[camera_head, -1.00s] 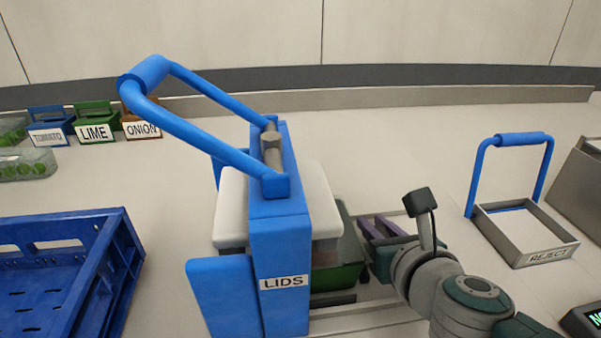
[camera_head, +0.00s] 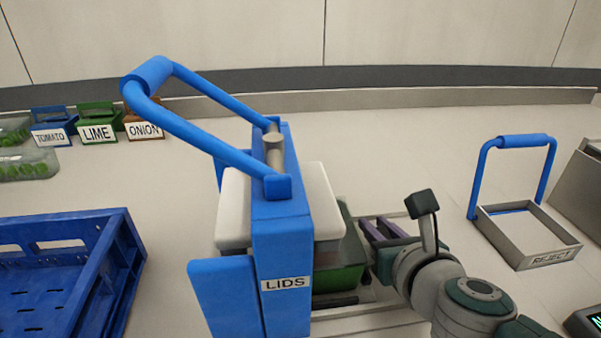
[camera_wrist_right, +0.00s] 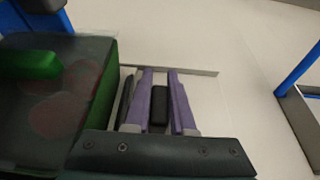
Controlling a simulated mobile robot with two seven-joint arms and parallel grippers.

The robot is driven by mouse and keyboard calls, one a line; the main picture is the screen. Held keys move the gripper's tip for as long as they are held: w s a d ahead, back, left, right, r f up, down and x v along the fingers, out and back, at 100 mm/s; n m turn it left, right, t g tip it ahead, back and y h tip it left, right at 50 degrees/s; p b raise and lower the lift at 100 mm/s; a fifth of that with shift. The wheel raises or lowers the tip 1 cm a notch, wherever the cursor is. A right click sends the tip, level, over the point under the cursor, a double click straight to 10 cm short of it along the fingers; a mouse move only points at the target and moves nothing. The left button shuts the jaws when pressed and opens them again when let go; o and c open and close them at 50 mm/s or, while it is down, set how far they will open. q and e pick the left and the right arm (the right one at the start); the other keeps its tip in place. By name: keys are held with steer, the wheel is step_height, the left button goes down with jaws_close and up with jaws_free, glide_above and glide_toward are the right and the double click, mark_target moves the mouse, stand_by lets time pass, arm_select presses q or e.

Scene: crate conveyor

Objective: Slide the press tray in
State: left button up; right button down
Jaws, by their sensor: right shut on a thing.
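The blue press (camera_head: 279,232) with the LIDS label stands in the middle of the head view, its long handle (camera_head: 190,135) raised to the left. White lids (camera_head: 325,205) show on both sides of its column. A dark, see-through container with green (camera_head: 338,278) sits at the press's right side, on the pale press tray (camera_head: 352,311). It also shows in the right wrist view (camera_wrist_right: 60,95), with reddish round pieces inside. My right gripper (camera_wrist_right: 160,76), with purple fingers, is shut on a black tray handle (camera_wrist_right: 159,105) beside the container. My left gripper is out of view.
A blue crate (camera_head: 128,255) stands at the left. Bins labelled TOMATO (camera_head: 53,133), LIME (camera_head: 97,132) and ONION (camera_head: 143,130) stand at the back left. A REJECT tray (camera_head: 545,258) with a blue handle is at the right. The counter behind the press is clear.

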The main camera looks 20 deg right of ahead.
steer(key=a, duration=0.2)
steer(key=w+a, duration=0.1)
steer(key=a, duration=0.1)
steer(key=shift+a+b, duration=0.1)
steer(key=shift+b, duration=0.25)
steer(key=c, duration=1.2)
jaws_free()
steer(key=shift+o, duration=0.8)
steer(key=shift+a, duration=0.1)
